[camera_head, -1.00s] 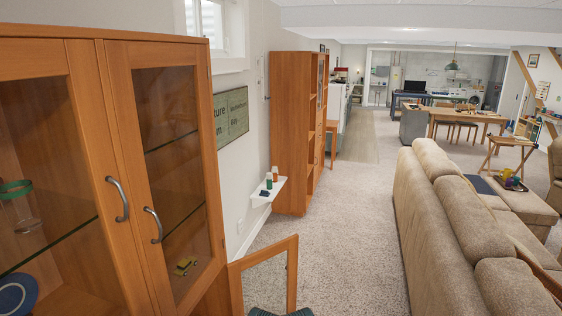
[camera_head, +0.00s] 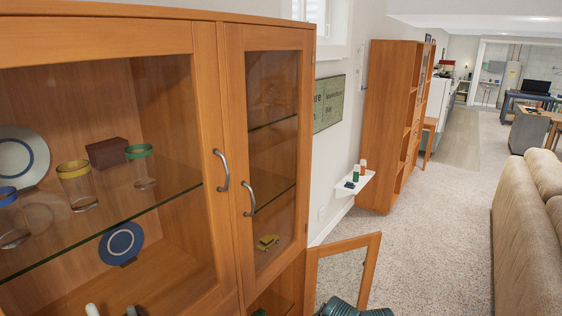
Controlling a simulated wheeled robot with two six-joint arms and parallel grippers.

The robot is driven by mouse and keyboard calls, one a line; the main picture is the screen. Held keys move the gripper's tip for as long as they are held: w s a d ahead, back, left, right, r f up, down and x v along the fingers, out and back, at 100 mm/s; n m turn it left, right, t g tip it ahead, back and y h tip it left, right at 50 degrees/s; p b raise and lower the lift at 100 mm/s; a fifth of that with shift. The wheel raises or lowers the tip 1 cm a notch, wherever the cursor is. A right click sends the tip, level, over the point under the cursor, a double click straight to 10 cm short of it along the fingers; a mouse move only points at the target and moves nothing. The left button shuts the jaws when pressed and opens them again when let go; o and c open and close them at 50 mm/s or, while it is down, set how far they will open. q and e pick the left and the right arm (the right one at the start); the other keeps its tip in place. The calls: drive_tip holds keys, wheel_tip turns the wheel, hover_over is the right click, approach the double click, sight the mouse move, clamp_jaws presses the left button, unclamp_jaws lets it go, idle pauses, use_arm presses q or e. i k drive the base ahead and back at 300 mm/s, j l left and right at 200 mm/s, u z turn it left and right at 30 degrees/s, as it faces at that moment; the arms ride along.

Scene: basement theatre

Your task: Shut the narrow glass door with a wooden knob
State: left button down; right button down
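A narrow glass door (camera_head: 312,284) with a wooden frame stands open at the lower right of the wooden cabinet (camera_head: 230,140). It sticks out from the cabinet into the room, and its lower part is cut off by the picture's bottom edge. I cannot make out a wooden knob on it. The cabinet's upper glass doors are shut and carry curved metal handles (camera_head: 222,170). Neither of my grippers is in view.
A dark green ribbed object (camera_head: 352,308) is at the bottom edge by the open door. Glasses (camera_head: 76,186) and plates (camera_head: 122,243) stand inside the cabinet. A small white wall shelf (camera_head: 352,184) is beyond.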

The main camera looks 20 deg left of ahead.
sight(373, 240)
drive_tip(key=i+z, duration=0.25)
drive_tip(key=i, duration=0.25)
drive_tip(key=i+z, duration=0.25)
drive_tip(key=i, duration=0.25)
drive_tip(key=i+l+z, duration=0.25)
drive_tip(key=i, duration=0.7)
drive_tip(key=i+j+z, duration=0.15)
drive_tip(key=i+z, duration=0.15)
drive_tip(key=i, duration=0.6)
drive_tip(key=i+j+u, duration=0.1)
drive_tip(key=i+u, duration=0.35)
drive_tip(key=i+l+u, duration=0.1)
drive_tip(key=i+u, duration=0.3)
drive_tip(key=i, duration=0.25)
drive_tip(key=i+l+u, duration=0.25)
drive_tip(key=i+u, duration=0.2)
drive_tip(key=i+j+u, duration=0.1)
drive_tip(key=i+u, duration=0.55)
drive_tip(key=i+l+u, duration=0.1)
drive_tip(key=i+u, duration=0.5)
drive_tip(key=i+l+u, duration=0.1)
drive_tip(key=i+u, duration=0.2)
drive_tip(key=u, duration=3.15)
drive_tip(key=j, duration=0.1)
